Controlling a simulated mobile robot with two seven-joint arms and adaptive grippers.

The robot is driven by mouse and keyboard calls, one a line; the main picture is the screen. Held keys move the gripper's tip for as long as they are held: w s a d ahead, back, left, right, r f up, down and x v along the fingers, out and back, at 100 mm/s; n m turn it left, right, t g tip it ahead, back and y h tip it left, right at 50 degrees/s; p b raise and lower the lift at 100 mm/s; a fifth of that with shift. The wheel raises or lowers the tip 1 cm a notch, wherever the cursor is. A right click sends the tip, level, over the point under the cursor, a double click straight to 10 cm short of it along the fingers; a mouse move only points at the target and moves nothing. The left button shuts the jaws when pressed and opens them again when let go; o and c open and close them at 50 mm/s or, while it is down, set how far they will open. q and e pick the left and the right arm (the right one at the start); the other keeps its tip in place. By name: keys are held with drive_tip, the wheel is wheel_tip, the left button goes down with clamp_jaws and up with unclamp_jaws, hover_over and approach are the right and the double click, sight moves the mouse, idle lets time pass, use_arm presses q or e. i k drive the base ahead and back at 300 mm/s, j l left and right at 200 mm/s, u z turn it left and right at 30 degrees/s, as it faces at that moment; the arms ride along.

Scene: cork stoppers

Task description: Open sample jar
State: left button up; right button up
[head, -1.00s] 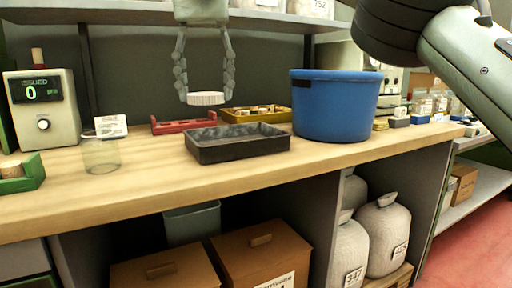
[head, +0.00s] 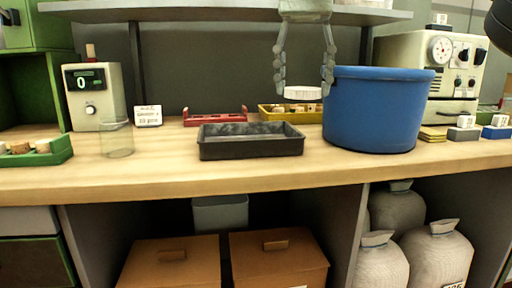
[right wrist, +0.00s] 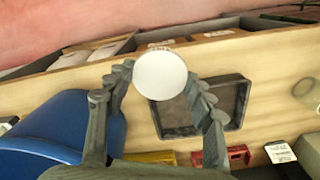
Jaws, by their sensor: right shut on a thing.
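My right gripper (head: 303,90) hangs from the top of the head view, shut on a white round lid (head: 303,93). In the right wrist view the lid (right wrist: 160,75) sits between the two fingertips (right wrist: 160,82). It is held in the air, apart from the bench. A clear glass jar (head: 117,141) stands upright on the bench at the left, with no lid on it. The jar (right wrist: 307,92) also shows at the right edge of the right wrist view. My left gripper is not in view.
A dark tray (head: 250,149) stands mid-bench, with a red rack (head: 215,118) and yellow tray (head: 268,114) behind. A large blue tub (head: 376,110) stands close right of my gripper. A display box (head: 93,97) and a small card (head: 148,116) are near the jar.

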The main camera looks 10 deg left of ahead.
sight(116, 133)
drive_tip(key=l+u, duration=0.1)
drive_tip(key=u, duration=0.25)
drive_tip(key=l+u, duration=0.15)
drive_tip(key=u, duration=0.25)
drive_tip(key=l+u, duration=0.1)
drive_tip(key=u, duration=0.25)
